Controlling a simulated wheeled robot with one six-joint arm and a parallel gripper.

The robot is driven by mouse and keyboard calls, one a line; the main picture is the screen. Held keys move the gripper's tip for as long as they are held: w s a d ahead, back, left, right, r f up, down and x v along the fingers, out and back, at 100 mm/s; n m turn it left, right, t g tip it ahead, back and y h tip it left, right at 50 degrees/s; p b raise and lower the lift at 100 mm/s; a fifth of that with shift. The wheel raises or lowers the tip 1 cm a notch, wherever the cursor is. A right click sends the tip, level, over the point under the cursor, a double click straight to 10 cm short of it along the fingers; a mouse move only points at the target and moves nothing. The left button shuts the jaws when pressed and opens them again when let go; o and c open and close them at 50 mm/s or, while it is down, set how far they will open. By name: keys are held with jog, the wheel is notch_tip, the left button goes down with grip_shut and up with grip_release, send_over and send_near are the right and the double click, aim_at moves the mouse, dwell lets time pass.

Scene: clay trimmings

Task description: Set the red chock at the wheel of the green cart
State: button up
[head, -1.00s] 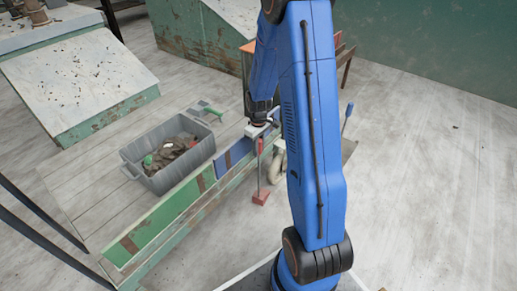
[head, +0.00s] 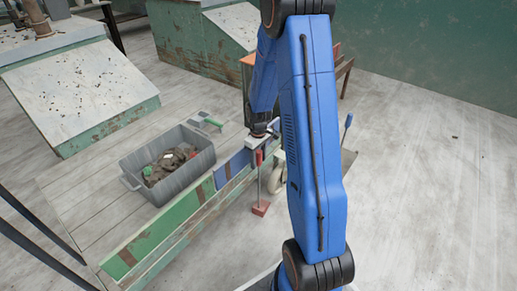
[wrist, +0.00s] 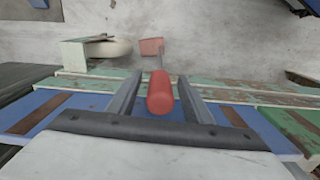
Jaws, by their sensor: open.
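The red chock (head: 260,209) is a small block on the floor with an upright rod and a red grip (head: 259,157). In the wrist view the chock (wrist: 152,47) lies beyond the red grip (wrist: 160,95), which stands between my two fingers. My gripper (wrist: 160,78) is open around the grip, with gaps at both sides. A pale wheel (wrist: 112,47) lies just left of the chock, apart from it by a small gap. In the head view my arm partly hides the wheel (head: 276,178). The cart's side shows a green panel (head: 165,232) and a blue panel (head: 233,168).
A blue-gripped rod (head: 348,121) stands right of my arm. A slanted table (head: 80,85) is at the back left. The floor at right is clear.

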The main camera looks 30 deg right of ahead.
notch_tip(320, 180, up, 17)
dwell(0.5)
jog(key=s+a+r+m+t, duration=0.2)
jog(key=s+a+r, duration=0.8)
jog(key=s+r, duration=0.3)
jog(key=s+a+r+t, duration=0.1)
jog(key=s+a, duration=0.2)
jog(key=s, duration=0.5)
jog(key=s+a+r+m+t, duration=0.1)
jog(key=s+a, duration=0.2)
jog(key=s, duration=0.5)
jog(key=shift+s+t, duration=0.2)
jog(key=shift+t, duration=0.2)
